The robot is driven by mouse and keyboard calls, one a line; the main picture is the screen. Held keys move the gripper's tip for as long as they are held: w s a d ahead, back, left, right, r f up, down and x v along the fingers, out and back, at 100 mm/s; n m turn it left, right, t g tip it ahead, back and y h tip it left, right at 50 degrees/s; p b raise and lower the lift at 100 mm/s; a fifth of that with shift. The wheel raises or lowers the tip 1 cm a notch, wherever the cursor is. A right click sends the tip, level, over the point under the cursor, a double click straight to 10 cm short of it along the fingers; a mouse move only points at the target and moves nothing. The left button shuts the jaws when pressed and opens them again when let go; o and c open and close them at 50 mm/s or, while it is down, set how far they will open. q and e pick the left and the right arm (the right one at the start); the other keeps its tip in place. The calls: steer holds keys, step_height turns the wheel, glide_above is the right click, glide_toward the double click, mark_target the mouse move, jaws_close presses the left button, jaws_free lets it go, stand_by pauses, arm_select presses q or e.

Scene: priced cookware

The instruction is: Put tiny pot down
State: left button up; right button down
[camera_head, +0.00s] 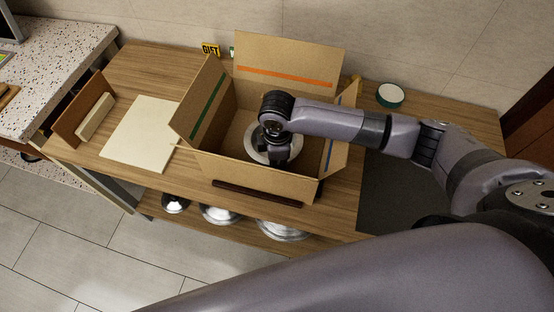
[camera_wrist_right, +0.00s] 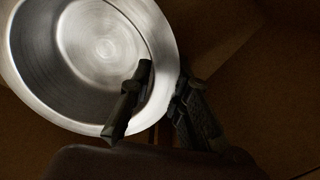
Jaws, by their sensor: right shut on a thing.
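The tiny pot (camera_wrist_right: 95,50) is a shiny round metal pot. In the right wrist view my right gripper (camera_wrist_right: 160,98) is shut on its rim, one finger inside the pot and one outside. In the head view the pot (camera_head: 256,152) shows partly inside the open cardboard box (camera_head: 240,172), under my right gripper (camera_head: 277,158). My gripper and wrist hide much of it. I cannot tell whether the pot touches the box floor. My left gripper is not in view.
The box's flaps stand open on a wooden table (camera_head: 340,205). A gift sign (camera_head: 210,49) stands behind. Metal lids (camera_head: 220,214) sit on the lower shelf.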

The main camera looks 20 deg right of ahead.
steer(key=c, duration=1.5)
jaws_free()
step_height(320, 180, up, 12)
steer(key=shift+s+r+b, duration=0.1)
steer(key=shift+s+b, duration=0.05)
steer(key=shift+b, duration=0.65)
